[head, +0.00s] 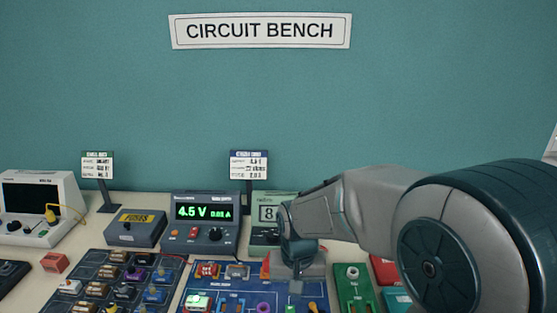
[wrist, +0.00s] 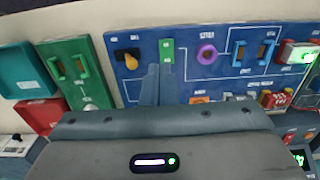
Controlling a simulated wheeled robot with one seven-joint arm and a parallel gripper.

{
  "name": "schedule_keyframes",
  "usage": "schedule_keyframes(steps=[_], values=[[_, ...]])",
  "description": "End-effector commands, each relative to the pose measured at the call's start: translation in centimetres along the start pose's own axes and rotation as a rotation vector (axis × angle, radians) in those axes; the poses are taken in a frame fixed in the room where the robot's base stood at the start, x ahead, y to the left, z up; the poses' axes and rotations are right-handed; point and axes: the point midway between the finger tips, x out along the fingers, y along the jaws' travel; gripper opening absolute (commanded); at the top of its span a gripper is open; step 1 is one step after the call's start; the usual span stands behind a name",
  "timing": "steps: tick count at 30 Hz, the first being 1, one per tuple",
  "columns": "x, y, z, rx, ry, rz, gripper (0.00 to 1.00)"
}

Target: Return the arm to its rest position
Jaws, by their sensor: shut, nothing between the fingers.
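My arm reaches in from the right in the head view and bends down over the bench. My gripper (head: 296,284) points down above the blue circuit board (head: 230,303). In the wrist view my gripper (wrist: 158,82) has its two fingers together with nothing between them. The fingertips are near a small green block on the blue board (wrist: 130,72); I cannot tell whether they touch it. My arm hides part of the bench behind it.
A power supply (head: 206,218) reading 4.5 V stands behind the board. A dark parts tray (head: 105,284) lies to the left, near a fuse box (head: 135,229) and an oscilloscope (head: 40,207). A green board (head: 353,286) lies to the right. Two sign stands rise at the back.

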Motion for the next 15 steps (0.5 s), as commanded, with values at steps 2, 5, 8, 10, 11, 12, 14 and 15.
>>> schedule_keyframes(steps=[2, 5, 8, 10, 11, 12, 14, 15], values=[[-1.7, 1.7, 0.9, 0.002, 0.034, -0.004, 0.00], [-3.6, 3.9, 2.6, -0.003, 0.076, -0.007, 0.00], [-5.2, 5.9, 4.4, -0.010, 0.118, -0.008, 0.00], [-6.1, 7.2, 5.8, -0.014, 0.148, -0.008, 0.00], [-6.4, 7.8, 6.5, -0.016, 0.160, -0.008, 0.00], [-6.8, 8.4, 7.2, -0.019, 0.175, -0.008, 0.00], [-7.2, 9.2, 8.4, -0.023, 0.196, -0.007, 0.00], [-7.4, 9.6, 9.1, -0.025, 0.208, -0.006, 0.00]])
